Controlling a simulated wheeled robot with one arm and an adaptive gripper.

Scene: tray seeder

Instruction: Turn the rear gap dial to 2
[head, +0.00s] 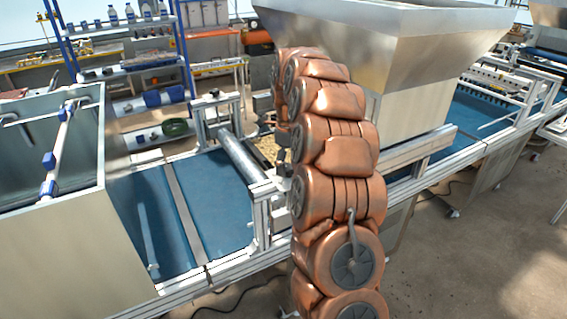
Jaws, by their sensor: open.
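A metal roller frame stands across the blue conveyor belt, with a steel roller (243,158) between its two side posts. A small dark knob-like part (213,93) sits on top of the far post and looks like the rear gap dial. Its marks are too small to read. My copper arm rises in front, right of the frame. Dark parts at the arm's left edge look like my gripper (266,118). It is open, mostly hidden behind the arm, right of the far post and apart from the knob. The near post's top is partly covered by the arm.
A large metal hopper (400,40) stands behind and right of my arm. A deep open bin (50,240) fills the left. Blue-framed shelves (150,65) with bottles stand behind the line. The blue belt (215,205) left of the roller is empty.

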